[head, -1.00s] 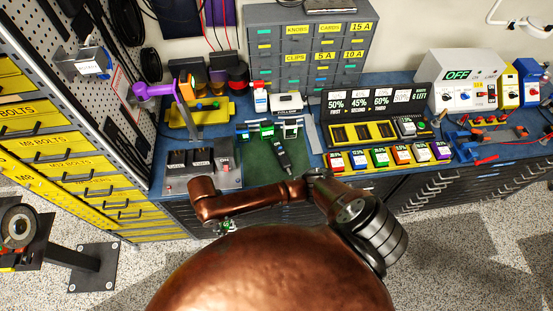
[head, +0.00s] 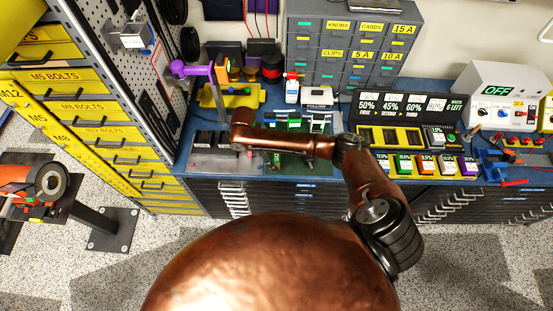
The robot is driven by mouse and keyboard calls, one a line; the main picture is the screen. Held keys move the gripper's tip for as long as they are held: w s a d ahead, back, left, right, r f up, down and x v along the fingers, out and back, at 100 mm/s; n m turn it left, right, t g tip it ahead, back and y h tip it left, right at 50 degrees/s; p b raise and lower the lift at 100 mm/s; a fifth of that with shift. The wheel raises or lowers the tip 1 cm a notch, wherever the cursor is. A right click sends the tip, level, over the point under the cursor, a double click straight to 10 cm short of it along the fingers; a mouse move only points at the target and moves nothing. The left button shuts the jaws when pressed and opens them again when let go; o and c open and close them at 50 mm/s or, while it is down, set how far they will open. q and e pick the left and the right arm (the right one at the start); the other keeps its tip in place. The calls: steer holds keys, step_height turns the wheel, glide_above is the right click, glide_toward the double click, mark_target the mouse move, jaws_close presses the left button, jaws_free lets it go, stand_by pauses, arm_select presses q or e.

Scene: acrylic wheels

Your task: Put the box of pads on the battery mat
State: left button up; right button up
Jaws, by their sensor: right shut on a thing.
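My right arm reaches in from the right, its copper forearm lying across the front of the bench. My right gripper (head: 240,147) is below the wrist end, over the grey fixture, mostly hidden by my own arm. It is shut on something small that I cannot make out. I cannot clearly identify the box of pads. A green mat (head: 297,167) on the bench is partly covered by my forearm; I cannot tell whether it is the battery mat. My left gripper is not in view.
Coloured batteries (head: 425,165) line the right front.

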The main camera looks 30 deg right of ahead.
steer(key=w+f, duration=0.1)
steer(key=w+d+f, duration=0.1)
steer(key=f, duration=0.1)
steer(key=d+f, duration=0.1)
steer(key=shift+w+d+f, duration=0.2)
steer(key=shift+w+f, duration=0.05)
steer(key=shift+w, duration=0.15)
steer(key=shift+f+p, duration=0.3)
steer(key=shift+f, duration=1.25)
steer(key=o, duration=1.3)
steer(key=b+v, duration=0.1)
steer(key=v, duration=1.1)
